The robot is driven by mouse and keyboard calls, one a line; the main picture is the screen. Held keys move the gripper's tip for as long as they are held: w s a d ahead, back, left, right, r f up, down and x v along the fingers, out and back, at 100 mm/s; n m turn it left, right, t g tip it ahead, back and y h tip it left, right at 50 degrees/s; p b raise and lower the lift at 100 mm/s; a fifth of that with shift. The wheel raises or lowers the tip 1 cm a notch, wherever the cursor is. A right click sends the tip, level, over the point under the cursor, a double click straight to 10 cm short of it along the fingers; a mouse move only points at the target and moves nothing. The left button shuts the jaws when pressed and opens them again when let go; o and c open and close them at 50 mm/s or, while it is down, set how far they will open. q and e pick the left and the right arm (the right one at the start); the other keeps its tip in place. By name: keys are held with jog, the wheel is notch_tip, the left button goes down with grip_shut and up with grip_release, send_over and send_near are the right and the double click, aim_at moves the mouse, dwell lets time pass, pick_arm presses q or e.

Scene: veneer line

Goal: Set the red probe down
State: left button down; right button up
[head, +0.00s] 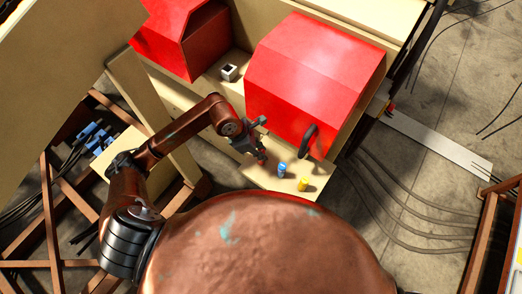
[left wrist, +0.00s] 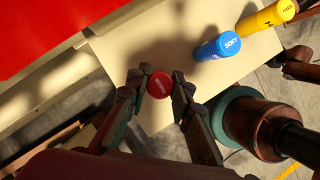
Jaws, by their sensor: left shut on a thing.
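The red probe (left wrist: 159,85) is between the two fingers of my left gripper (left wrist: 160,93), its round labelled top facing the left wrist camera. In the head view the left gripper (head: 260,142) points down over the pale shelf (head: 246,174), in front of the red housing, with the red probe (head: 262,158) below it. The gripper is shut on the probe. I cannot tell whether the probe's lower end touches the shelf. A blue probe marked SOFT (left wrist: 218,48) and a yellow probe marked HARD (left wrist: 266,18) stand to the right. My right gripper is not in view.
The large red housing (head: 315,75) with a black handle (head: 309,142) rises behind the shelf. The blue probe (head: 282,170) and yellow probe (head: 303,184) stand close by on the shelf's right part. A small grey block (head: 229,73) sits between the red housings.

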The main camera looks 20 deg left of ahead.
pick_arm(q)
jog(key=shift+f, duration=0.15)
jog(key=c, duration=1.7)
grip_release()
jog(key=shift+r, duration=0.2)
jog(key=b+v, duration=0.2)
jog(key=v, duration=1)
